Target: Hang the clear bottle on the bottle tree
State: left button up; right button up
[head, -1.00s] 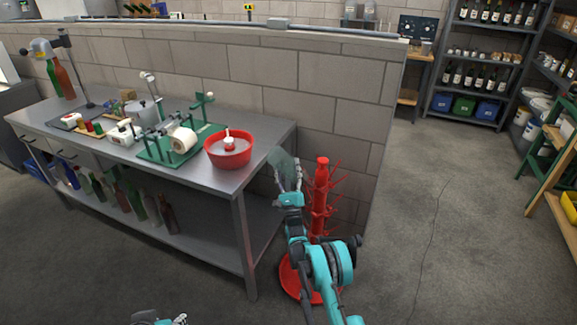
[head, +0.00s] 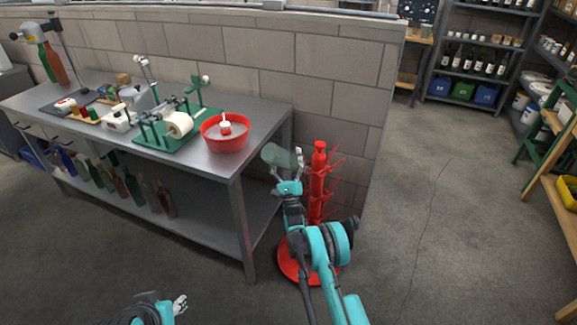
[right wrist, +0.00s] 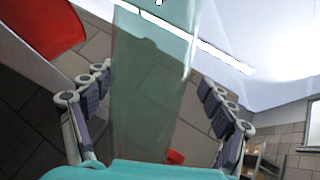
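The clear bottle (head: 277,156), pale green and see-through, is held in the air by my right gripper (head: 288,178). It leans to the left in the head view. In the right wrist view the bottle (right wrist: 150,90) fills the middle, between the fingers of my right gripper (right wrist: 155,110), which is shut on it. The red bottle tree (head: 318,185) stands on the floor just right of the gripper, its pegs angled upward. My right arm covers part of its lower stem and base. My left gripper (head: 180,305) is low in the head view, away from the bottle; its opening is unclear.
A metal workbench (head: 215,165) stands left of the tree, with a red tub (head: 225,138) near its right end. Several coloured bottles (head: 130,190) stand on its lower shelf. A block wall (head: 350,110) rises behind the tree. The floor to the right is clear.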

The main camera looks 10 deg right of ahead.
jog(key=s, duration=1.1)
jog(key=shift+s+a, duration=0.15)
jog(key=shift+a, duration=0.25)
